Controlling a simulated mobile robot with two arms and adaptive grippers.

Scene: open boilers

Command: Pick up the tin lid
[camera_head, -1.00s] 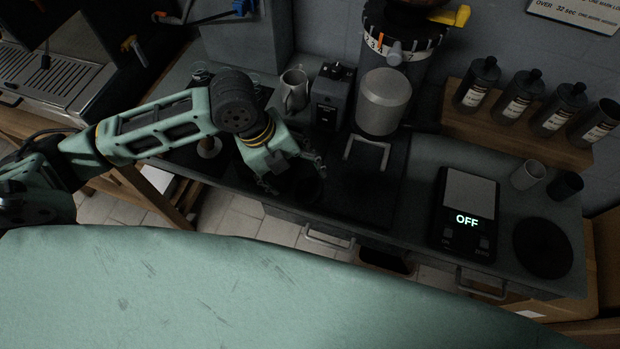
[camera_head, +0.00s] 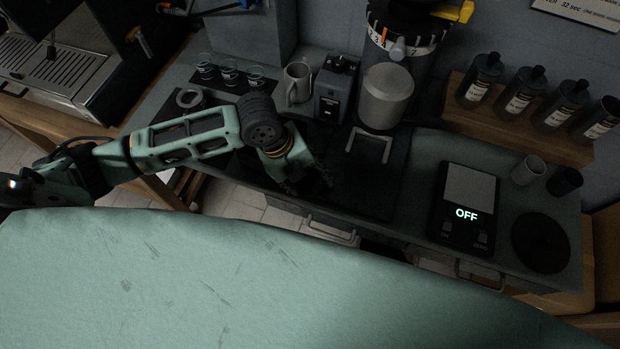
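My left gripper (camera_head: 312,186) is low over the dark counter, in front of the small black box and the grinder. Its fingers are dark against a dark surface, so I cannot tell whether they are open or hold anything. I cannot pick out the tin lid for certain. Several dark tins (camera_head: 518,92) stand on a wooden shelf at the right; most have lids with knobs, and the rightmost (camera_head: 598,121) shows no knob. A flat black disc (camera_head: 541,242) lies at the counter's right end. My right gripper is not in view.
A grinder (camera_head: 386,96), a small black box (camera_head: 335,88) and a metal jug (camera_head: 297,84) stand behind my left gripper. A scale (camera_head: 466,212) reading OFF and two small cups (camera_head: 528,170) are to the right. Small glasses (camera_head: 230,72) stand at back left.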

